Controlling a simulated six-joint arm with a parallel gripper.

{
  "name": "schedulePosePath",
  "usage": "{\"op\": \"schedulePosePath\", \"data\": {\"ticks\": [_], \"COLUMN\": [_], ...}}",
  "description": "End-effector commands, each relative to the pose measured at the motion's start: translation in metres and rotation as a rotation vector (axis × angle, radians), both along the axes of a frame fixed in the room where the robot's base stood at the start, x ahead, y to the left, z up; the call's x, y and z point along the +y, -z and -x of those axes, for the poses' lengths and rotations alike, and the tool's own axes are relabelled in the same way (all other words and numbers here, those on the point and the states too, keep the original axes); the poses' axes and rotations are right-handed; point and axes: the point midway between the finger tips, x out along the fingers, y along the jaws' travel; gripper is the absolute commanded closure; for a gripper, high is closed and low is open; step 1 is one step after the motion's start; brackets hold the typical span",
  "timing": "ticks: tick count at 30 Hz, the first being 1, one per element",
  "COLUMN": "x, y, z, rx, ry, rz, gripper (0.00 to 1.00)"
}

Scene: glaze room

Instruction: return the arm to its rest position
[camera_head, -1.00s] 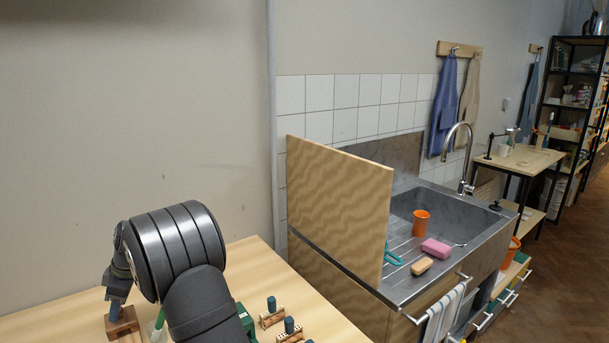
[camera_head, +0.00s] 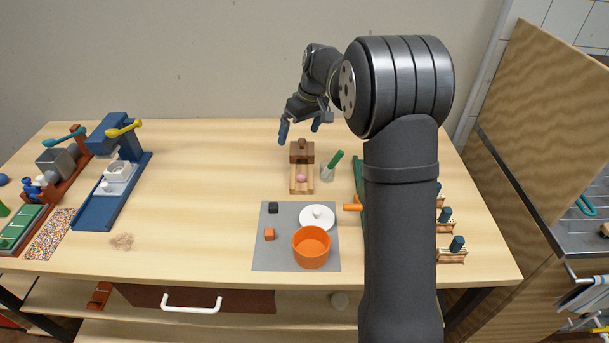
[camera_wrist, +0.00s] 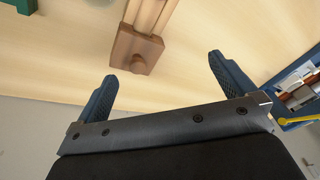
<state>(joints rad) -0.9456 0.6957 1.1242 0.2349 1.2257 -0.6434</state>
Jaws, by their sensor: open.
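My gripper (camera_head: 300,132) is open and empty, held above the back of the wooden table (camera_head: 200,190). In the wrist view its two blue fingers (camera_wrist: 160,82) stand wide apart with nothing between them. A brown wooden block with a knob (camera_wrist: 137,50) lies beyond the fingertips; it also shows in the head view (camera_head: 302,152), below and to the right of the fingers. My arm reaches up from the front right of the table and bends back to the left. It hides part of the table's right side.
A grey mat (camera_head: 264,252) holds an orange pot (camera_head: 311,248), a white lid (camera_head: 317,218) and two small cubes. A green cylinder (camera_head: 333,161) stands in a holder beside the block. A blue press (camera_head: 115,175) stands at left. The table's left middle is mostly clear.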

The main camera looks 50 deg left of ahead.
Motion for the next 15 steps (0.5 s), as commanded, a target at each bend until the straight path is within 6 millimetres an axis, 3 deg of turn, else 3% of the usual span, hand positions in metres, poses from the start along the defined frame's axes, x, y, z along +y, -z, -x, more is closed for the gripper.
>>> {"op": "schedulePosePath", "data": {"ticks": [9, 15], "x": [-0.029, -0.041], "y": [-0.054, -0.072], "z": [0.031, 0.039], "rx": [-0.008, -0.03], "ry": [0.495, 0.69], "rz": [0.187, 0.239], "gripper": [0.0, 0.0]}}
